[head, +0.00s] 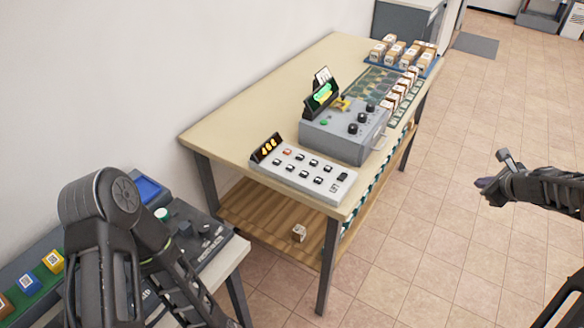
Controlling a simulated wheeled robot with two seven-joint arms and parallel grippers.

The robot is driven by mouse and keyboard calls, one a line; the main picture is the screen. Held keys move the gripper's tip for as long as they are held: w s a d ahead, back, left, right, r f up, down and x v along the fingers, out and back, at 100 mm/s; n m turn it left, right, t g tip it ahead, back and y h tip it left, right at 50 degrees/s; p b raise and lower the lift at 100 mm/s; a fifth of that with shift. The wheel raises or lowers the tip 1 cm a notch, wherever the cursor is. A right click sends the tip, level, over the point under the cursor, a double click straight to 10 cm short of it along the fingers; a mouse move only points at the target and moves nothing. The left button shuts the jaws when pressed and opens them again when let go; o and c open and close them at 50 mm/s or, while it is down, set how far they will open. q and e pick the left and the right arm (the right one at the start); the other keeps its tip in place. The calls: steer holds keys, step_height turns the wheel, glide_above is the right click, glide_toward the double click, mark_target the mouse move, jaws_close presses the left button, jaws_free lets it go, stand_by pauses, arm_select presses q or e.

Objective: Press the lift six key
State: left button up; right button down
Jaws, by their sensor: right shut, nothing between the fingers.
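A white key panel (303,174) lies on the near end of the beige table. It has several dark keys in rows, one reddish key (287,152) and a bigger dark key at its right end. A small dark display (266,148) with orange characters stands at its back left. The key labels are too small to read, so I cannot tell which key is the six. My right gripper (490,186) is shut and empty, over the floor well to the right of the panel and apart from it. My left arm shows at lower left; its gripper is not in view.
A grey control box (345,132) with black knobs and a green display stands behind the panel. Small boxes (400,50) stand at the table's far end. A lower shelf (260,222) holds a small box (298,233). A second table with devices is at lower left. Floor at right is clear.

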stand_by(0.3)
arm_select(q)
jaws_close()
stand_by(1.6)
